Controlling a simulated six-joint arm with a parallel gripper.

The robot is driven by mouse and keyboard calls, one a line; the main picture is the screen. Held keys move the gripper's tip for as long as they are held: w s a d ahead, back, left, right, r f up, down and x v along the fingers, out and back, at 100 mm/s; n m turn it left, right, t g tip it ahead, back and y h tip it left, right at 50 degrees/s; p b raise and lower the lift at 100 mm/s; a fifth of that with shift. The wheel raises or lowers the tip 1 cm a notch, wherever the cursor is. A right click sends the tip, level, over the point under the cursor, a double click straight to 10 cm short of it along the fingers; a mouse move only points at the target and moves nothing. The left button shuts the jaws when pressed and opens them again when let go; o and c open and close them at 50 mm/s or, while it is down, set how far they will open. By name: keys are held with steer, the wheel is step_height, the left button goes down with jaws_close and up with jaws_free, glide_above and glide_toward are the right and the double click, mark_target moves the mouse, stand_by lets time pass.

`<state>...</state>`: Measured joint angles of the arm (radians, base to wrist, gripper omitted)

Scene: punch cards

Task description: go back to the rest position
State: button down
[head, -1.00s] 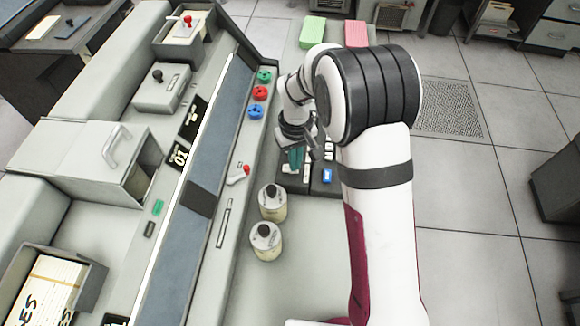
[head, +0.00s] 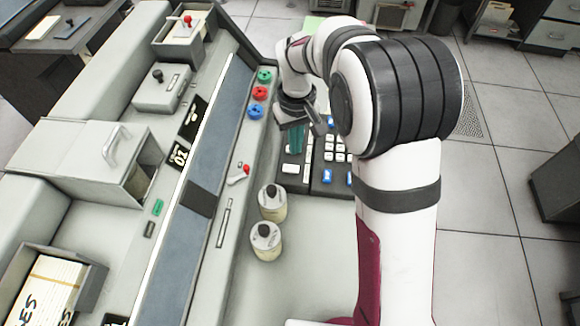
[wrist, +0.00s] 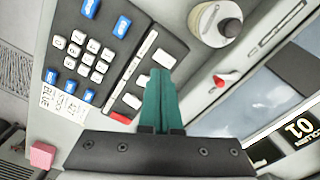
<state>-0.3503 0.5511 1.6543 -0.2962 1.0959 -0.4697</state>
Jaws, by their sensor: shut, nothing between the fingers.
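My gripper (head: 297,140) has teal fingers and hangs over the upper left part of the dark keypad panel (head: 317,181) in the head view. In the wrist view the two teal fingers (wrist: 160,92) lie side by side, shut, with nothing between them. They point over the keypad (wrist: 97,60), which has white keys, blue keys and a red key. Whether the fingertips touch the panel cannot be told. My arm hides part of the desk to the right of the keypad.
Two round canisters with dark knobs (head: 272,202) (head: 265,241) stand below the keypad. Green, red and blue knobs (head: 259,93) and a red-tipped lever (head: 240,175) are to the left. A pink block (wrist: 42,155) and a printed label (wrist: 65,104) show in the wrist view. Bare desk lies below the canisters.

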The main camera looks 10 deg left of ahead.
steer(key=s+d+r+m+y, duration=0.1)
steer(key=s+d+r+m, duration=0.35)
steer(key=s, duration=0.45)
steer(key=s+d+r+m, duration=0.4)
steer(key=s+d+r, duration=0.15)
steer(key=s, duration=0.35)
steer(key=s+d+f+m, duration=0.1)
steer(key=s+m, duration=0.2)
steer(key=s, duration=0.6)
steer(key=shift+f+y, duration=0.25)
steer(key=shift+y, duration=0.15)
steer(key=w+a+r+n+h, duration=0.1)
steer(key=w+a+n, duration=0.1)
steer(key=w+n, duration=0.5)
steer(key=w+a+r+n, duration=0.25)
steer(key=w+n, duration=0.35)
steer(key=w, duration=0.3)
steer(key=w+a+f+n, duration=0.4)
steer(key=w+a+n, duration=0.5)
steer(key=w+n, duration=0.1)
steer(key=shift+w+a+f+h, duration=0.2)
steer(key=shift+a+f+h, duration=0.05)
steer(key=shift+f+h, duration=0.15)
